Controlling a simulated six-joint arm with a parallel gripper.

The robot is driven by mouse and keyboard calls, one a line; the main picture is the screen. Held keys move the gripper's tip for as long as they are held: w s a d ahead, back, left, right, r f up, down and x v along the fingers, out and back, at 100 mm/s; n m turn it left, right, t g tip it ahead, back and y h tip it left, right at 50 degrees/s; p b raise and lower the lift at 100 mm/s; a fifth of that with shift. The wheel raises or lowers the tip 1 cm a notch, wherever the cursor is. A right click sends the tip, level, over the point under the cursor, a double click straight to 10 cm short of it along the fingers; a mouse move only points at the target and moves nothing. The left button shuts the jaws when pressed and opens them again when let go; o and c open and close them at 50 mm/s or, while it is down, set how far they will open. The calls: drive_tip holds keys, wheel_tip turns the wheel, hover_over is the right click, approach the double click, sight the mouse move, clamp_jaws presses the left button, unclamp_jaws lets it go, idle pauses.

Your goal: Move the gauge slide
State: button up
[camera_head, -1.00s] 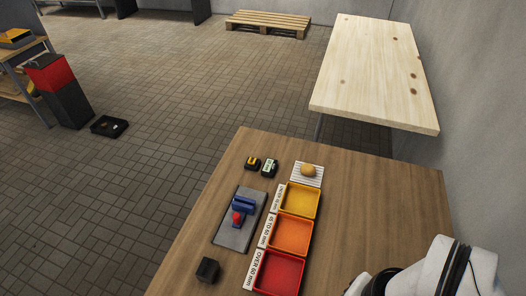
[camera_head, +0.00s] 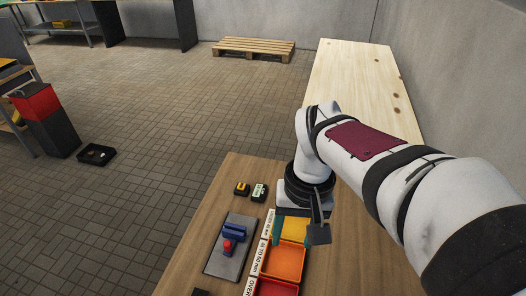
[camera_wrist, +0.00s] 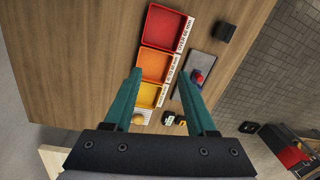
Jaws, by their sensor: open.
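The gauge (camera_head: 233,232) has blue blocks and a red knob (camera_head: 227,246), and sits on a grey plate (camera_head: 243,222) on the wooden table. I cannot tell exactly which part slides. It also shows in the wrist view (camera_wrist: 198,77), just right of the right finger. My gripper (camera_head: 298,232) is open and empty, above the yellow and orange trays, to the right of the gauge and apart from it. Its teal fingers (camera_wrist: 159,73) are wide apart in the wrist view. A potato (camera_wrist: 138,119) on a striped pad is visible there; my gripper hides it in the head view.
Yellow (camera_head: 296,229), orange (camera_head: 285,262) and red (camera_head: 275,288) trays stand right of the plate, with size labels between. Two small devices (camera_head: 250,190) lie beyond the plate. A black block (camera_wrist: 226,32) sits near the red tray. A pale table (camera_head: 350,75) stands behind.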

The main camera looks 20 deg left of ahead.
drive_tip(key=w+a+f+n, duration=0.2)
drive_tip(key=w+a+n, duration=0.15)
drive_tip(key=a, duration=0.45)
drive_tip(key=n, duration=0.3)
hover_over(227, 243)
wheel_tip(227, 243, down, 5)
drive_tip(key=shift+h, duration=0.3)
wheel_tip(227, 243, down, 15)
drive_tip(key=shift+f, duration=0.1)
clamp_jaws()
